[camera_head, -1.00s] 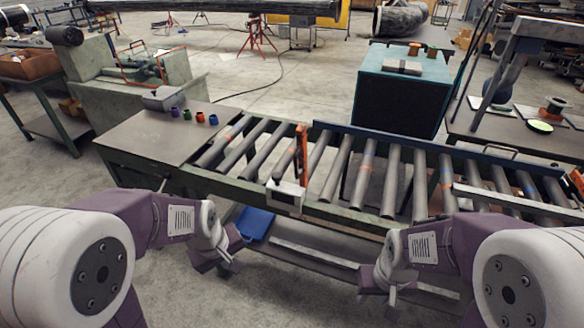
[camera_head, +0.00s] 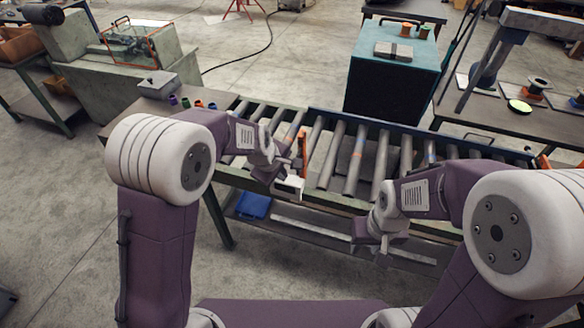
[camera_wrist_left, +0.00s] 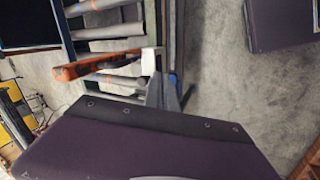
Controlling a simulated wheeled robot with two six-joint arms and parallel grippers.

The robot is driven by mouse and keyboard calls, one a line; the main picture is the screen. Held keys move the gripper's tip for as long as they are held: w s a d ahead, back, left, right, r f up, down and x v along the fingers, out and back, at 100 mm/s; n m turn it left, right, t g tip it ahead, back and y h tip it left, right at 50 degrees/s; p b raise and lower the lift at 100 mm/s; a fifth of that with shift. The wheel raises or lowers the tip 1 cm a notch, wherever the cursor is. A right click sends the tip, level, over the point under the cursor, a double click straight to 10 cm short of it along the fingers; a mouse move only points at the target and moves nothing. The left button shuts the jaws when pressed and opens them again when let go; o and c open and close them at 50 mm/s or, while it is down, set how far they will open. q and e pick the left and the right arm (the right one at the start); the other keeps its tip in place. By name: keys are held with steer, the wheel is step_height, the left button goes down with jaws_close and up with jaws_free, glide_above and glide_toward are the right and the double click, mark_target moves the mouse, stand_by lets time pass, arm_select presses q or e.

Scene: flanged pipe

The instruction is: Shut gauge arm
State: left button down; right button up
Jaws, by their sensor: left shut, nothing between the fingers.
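The gauge arm is an orange bar (camera_head: 304,153) standing up at the near rail of the roller conveyor, with a pale block (camera_head: 296,187) at its foot. My left gripper (camera_head: 285,174) is just left of the bar, close to it; whether they touch I cannot tell. It is shut and empty. In the left wrist view, the orange bar (camera_wrist_left: 85,66) reaches out over the rollers, with a white piece at its right end. My right gripper (camera_head: 372,243) hangs in front of the conveyor, away from the bar; its fingers are too small to judge.
The roller conveyor (camera_head: 352,163) runs across the middle, with a dark blue far rail. A teal-topped cabinet (camera_head: 395,75) stands behind it. A blue bin (camera_head: 253,206) sits low underneath. Small coloured parts lie on the left end table. A side table stands at right.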

arm_select(q)
steer(key=w+d+f+p, duration=0.3)
steer(key=w+f, duration=0.1)
steer(key=w, duration=0.1)
steer(key=shift+w+f, duration=0.2)
steer(key=shift+w, duration=0.1)
steer(key=shift+d, duration=0.1)
